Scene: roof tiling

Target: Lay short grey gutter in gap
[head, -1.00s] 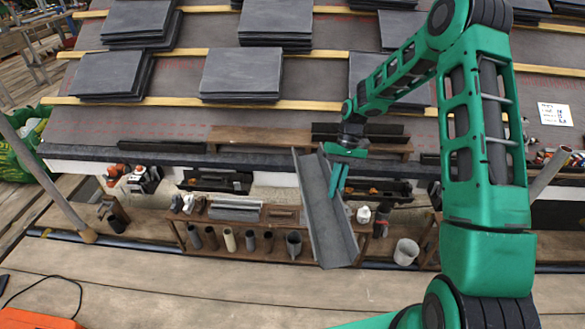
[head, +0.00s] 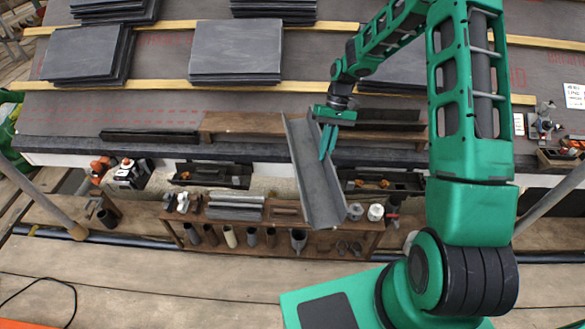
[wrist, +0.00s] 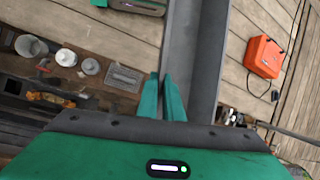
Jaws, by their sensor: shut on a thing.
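My gripper (head: 328,143) is shut on the short grey gutter (head: 318,185), a long channel piece held by its side wall near the upper end. The gutter hangs tilted in front of the eaves, its lower end over the right part of the wooden shelf. In the wrist view my green fingertips (wrist: 165,98) pinch the wall of the gutter (wrist: 207,60). Along the eaves, a dark gutter run (head: 210,176) shows at left and another dark length (head: 378,183) at right. The part of the eaves behind the held gutter is hidden, so I cannot tell the gap there.
A wooden shelf (head: 280,213) with several pipe pieces and fittings stands below the eaves. Stacks of slates (head: 236,52) lie on the roof battens. An orange case (wrist: 265,57) lies on the planks in the wrist view. The plank deck in front is mostly clear.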

